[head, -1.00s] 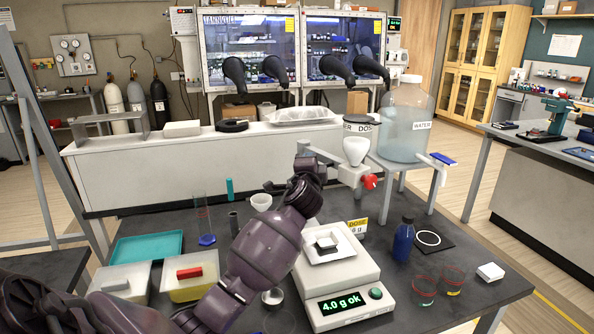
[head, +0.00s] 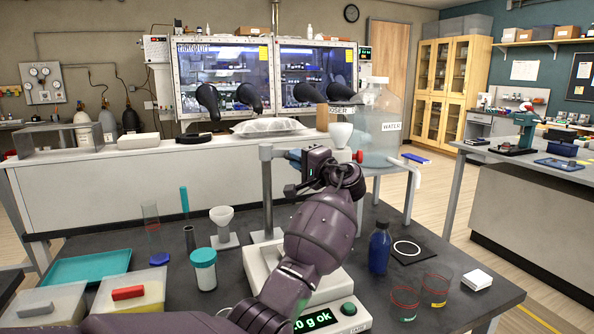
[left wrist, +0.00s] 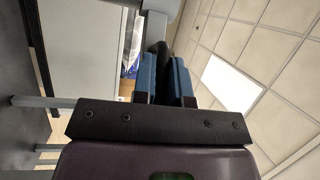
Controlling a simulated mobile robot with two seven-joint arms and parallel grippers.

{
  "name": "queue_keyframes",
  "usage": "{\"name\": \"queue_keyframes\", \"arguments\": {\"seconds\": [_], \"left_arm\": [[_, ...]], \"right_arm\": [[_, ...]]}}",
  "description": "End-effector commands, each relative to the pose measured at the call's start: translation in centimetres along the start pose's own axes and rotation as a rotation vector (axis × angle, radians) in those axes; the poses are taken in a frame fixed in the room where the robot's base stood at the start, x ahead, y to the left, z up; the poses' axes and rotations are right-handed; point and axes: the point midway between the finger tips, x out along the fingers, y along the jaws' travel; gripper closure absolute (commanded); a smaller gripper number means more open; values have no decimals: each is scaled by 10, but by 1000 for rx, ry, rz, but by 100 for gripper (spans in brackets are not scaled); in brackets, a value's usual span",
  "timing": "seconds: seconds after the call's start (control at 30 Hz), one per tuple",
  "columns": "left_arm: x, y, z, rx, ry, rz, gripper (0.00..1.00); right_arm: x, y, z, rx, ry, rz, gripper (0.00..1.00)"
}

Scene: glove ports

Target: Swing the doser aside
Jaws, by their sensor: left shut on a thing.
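The doser (head: 341,136) is a white funnel-shaped cup with a dark labelled rim and a red knob (head: 357,156). It sits high beside a grey upright post (head: 267,190), behind my left wrist. My left gripper (head: 294,158) is at the doser's arm, between post and cup. In the left wrist view its blue fingers (left wrist: 165,80) are closed about a dark piece, seemingly the doser's handle. The balance (head: 255,262) stands below; its green display (head: 318,318) partly shows "0 g ok". My forearm hides its pan. My right gripper is not in view.
A large water bottle (head: 390,110) stands right behind the doser. A teal tray (head: 88,267) lies at left. Glove-port cabinets are at the back.

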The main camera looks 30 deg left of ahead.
Motion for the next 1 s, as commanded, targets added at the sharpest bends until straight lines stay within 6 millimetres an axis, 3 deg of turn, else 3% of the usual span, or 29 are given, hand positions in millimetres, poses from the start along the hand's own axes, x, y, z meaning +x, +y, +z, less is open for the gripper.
{"name": "queue_keyframes", "arguments": {"seconds": [0.03, 0.33, 0.97, 1.0], "left_arm": [[0, 10, -5, 14, -25, -3, 100], [5, 8, -15, 26, -139, -18, 100], [8, 2, -17, 27, -177, -26, 100], [8, 2, -17, 27, -177, -26, 84]], "right_arm": [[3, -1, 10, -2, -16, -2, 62], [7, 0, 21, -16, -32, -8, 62], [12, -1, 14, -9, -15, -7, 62], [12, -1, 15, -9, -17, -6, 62]]}}
